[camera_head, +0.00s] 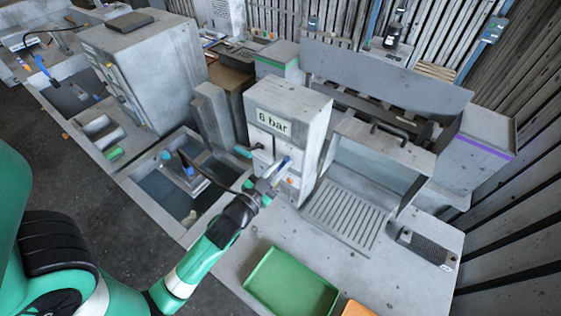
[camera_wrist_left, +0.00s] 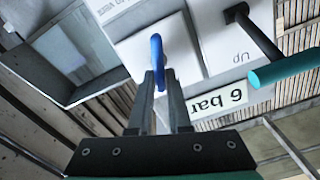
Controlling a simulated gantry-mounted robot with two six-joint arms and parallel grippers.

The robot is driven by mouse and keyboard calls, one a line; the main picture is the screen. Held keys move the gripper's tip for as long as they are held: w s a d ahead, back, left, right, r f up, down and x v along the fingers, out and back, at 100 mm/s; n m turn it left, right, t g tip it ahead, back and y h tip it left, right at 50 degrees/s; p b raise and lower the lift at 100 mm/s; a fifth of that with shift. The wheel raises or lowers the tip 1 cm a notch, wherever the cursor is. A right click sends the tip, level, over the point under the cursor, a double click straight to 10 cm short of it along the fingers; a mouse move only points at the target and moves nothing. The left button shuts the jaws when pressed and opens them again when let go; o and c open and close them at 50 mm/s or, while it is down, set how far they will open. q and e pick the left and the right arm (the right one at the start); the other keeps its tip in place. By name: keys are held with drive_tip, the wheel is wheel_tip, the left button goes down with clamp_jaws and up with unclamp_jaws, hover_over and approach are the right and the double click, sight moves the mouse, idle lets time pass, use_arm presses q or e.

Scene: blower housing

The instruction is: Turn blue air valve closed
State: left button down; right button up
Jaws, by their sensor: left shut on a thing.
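The blue air valve handle (camera_head: 285,162) is on the front of a grey box with a "6 bar" sign (camera_head: 273,122). In the left wrist view the blue handle (camera_wrist_left: 156,46) stands between the fingertips. My left gripper (camera_head: 275,175) is shut on it, and its fingers also show in the left wrist view (camera_wrist_left: 160,76). The fingers hide part of the handle. My right gripper is in neither view.
A teal lever (camera_head: 243,151) on a black stem sticks out left of the valve. A green tray (camera_head: 291,283) lies on the grey surface in front. A slotted grate (camera_head: 343,214) and a hood stand to the right. Sunken basins lie to the left.

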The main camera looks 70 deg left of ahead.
use_arm(q)
drive_tip(key=m, duration=0.2)
drive_tip(key=m+p, duration=0.1)
drive_tip(key=m, duration=0.4)
drive_tip(key=shift+w+d+f+p, duration=0.25)
drive_tip(key=shift+d+p, duration=0.1)
drive_tip(key=shift+p, duration=0.05)
drive_tip(key=m, duration=0.4)
drive_tip(key=shift+d+f+p, duration=0.1)
drive_tip(key=shift+f+p, duration=0.15)
drive_tip(key=shift+p, duration=0.05)
drive_tip(key=shift+w+f+m, duration=0.1)
drive_tip(key=shift+f+m, duration=0.15)
drive_tip(key=shift+m, duration=1.25)
drive_tip(key=c, duration=0.9)
unclamp_jaws()
drive_tip(key=shift+o, duration=0.2)
drive_tip(key=shift+f, duration=0.1)
